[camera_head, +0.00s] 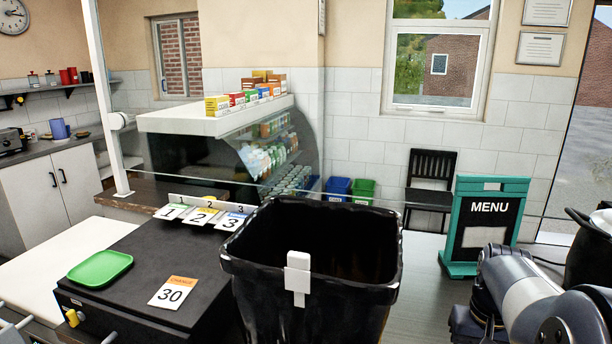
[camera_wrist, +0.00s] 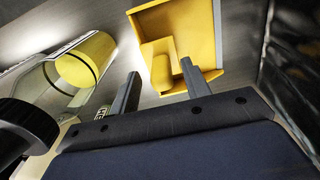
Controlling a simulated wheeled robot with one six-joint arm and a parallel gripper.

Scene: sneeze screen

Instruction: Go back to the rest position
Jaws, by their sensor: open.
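My gripper (camera_wrist: 160,68) shows in the wrist view with its two dark fingers spread apart. Nothing sits between the fingers. Beyond the fingertips, apart from them, is a yellow open box-like thing (camera_wrist: 204,30) on a grey surface. In the head view my grey arm is folded at the lower right, and my gripper cannot be made out there.
A black bin (camera_head: 310,300) stands in front centre. A black counter (camera_head: 120,265) with a green tray (camera_head: 100,268) and a "30" card (camera_head: 173,291) is at left. A menu board (camera_head: 485,225) stands near my arm. A yellow-ended cylinder (camera_wrist: 85,60) is left of my fingers.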

